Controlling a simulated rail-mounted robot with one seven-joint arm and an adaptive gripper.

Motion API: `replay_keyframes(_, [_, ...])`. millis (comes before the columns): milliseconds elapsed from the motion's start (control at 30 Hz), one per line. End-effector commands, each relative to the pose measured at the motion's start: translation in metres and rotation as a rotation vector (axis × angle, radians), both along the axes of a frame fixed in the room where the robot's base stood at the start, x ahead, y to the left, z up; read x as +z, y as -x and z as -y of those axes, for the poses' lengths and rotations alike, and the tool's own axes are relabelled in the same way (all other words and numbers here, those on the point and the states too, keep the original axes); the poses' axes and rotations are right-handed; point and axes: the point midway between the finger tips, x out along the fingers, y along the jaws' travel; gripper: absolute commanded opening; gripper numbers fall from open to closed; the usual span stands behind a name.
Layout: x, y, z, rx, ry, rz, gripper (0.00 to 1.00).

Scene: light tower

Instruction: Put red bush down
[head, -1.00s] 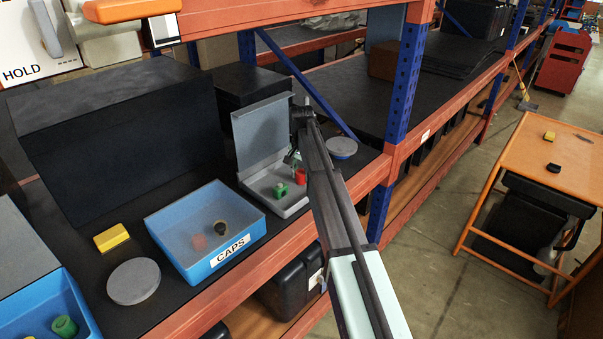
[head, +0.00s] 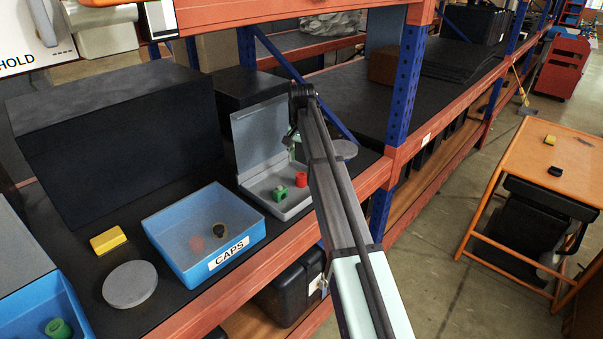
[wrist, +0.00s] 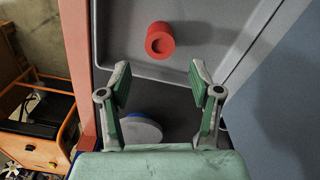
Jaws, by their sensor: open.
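The red bush (head: 301,180) is in the grey open-lidded tray (head: 288,210) on the shelf, beside a green piece (head: 279,193). In the wrist view, the red bush (wrist: 160,40) rests on the tray floor with its round end showing. My gripper (wrist: 160,76) is open, and nothing is between its fingers. The bush lies beyond the fingertips, apart from them. In the head view my gripper (head: 292,140) is above the tray, partly hidden by my arm.
A blue CAPS bin (head: 179,270) stands left of the tray. A yellow block (head: 108,240) and a grey disc (head: 130,285) lie further left. Another round disc (head: 344,150) is right of the tray. The tray's raised lid (head: 262,135) stands behind. A blue rack post (head: 401,85) is at right.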

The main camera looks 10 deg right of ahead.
Motion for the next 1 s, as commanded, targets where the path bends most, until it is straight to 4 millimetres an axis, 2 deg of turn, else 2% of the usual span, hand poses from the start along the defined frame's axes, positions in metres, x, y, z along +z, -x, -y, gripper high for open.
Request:
replay_keyframes(200, [0.033,-0.001,0.0,0.0,0.0,0.002,0.64])
replay_keyframes(400, [0.046,0.0,0.0,0.0,0.0,0.0,0.64])
replay_keyframes(867, [0.046,0.0,0.002,-0.005,0.001,-0.001,0.64])
replay_keyframes(967, [0.04,-0.003,0.016,-0.055,0.011,-0.005,0.64])
replay_keyframes(1000, [0.035,-0.004,0.029,-0.097,0.018,-0.009,0.64])
